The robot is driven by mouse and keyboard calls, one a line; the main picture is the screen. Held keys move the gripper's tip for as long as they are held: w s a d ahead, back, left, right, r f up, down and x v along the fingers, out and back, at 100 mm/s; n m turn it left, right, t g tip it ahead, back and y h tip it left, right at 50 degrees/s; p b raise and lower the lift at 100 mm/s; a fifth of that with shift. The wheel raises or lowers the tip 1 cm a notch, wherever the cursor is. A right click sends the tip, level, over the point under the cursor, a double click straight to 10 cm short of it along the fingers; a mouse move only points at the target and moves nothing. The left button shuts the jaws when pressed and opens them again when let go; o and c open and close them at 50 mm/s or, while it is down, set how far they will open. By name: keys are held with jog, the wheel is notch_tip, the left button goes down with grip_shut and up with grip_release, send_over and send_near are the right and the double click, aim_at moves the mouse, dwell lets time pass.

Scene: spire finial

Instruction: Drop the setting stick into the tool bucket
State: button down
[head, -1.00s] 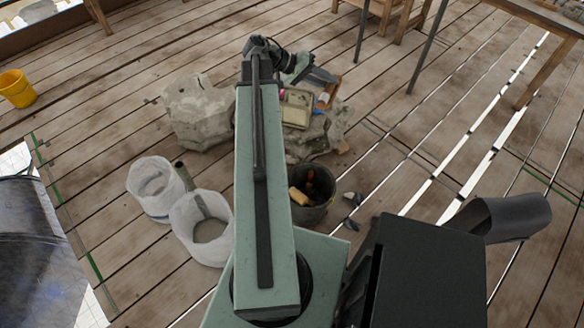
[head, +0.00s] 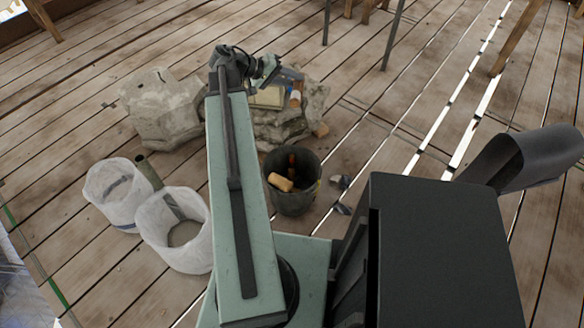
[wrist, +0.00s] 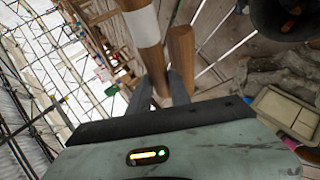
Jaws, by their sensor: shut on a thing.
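My gripper (wrist: 161,92) shows in the wrist view with its two dark fingers shut on a brown wooden stick with a white band, the setting stick (wrist: 146,28). The stick points up and away from the fingers. The tool bucket (head: 298,203) is dark and round, nearer to me than the gripper, with a tan wooden-handled tool inside. A dark bucket rim (wrist: 262,22) shows at the wrist view's top right, apart from the stick.
A grey stone block (head: 160,105) stands left of my arm, with another rough stone (head: 315,105) bearing a tray behind the bucket. Another brown wooden piece (wrist: 181,55) appears beside the stick. Plank floor is open at right.

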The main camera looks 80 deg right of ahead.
jog(key=d+f+n+t+h+b, duration=0.1)
jog(key=d+f+n+b, duration=0.1)
jog(key=f+b, duration=1.9)
jog(key=w+d+f+n+t+h+b, duration=0.1)
jog(key=d+f+h+b, duration=0.1)
jog(key=f+b, duration=1.8)
notch_tip(320, 180, down, 4)
jog(key=shift+d+f+n+b, duration=0.1)
jog(key=shift+d+n+b, duration=0.3)
jog(key=shift+d, duration=0.15)
notch_tip(320, 180, down, 6)
jog(key=b, duration=0.6)
jog(key=c, duration=1.1)
grip_release()
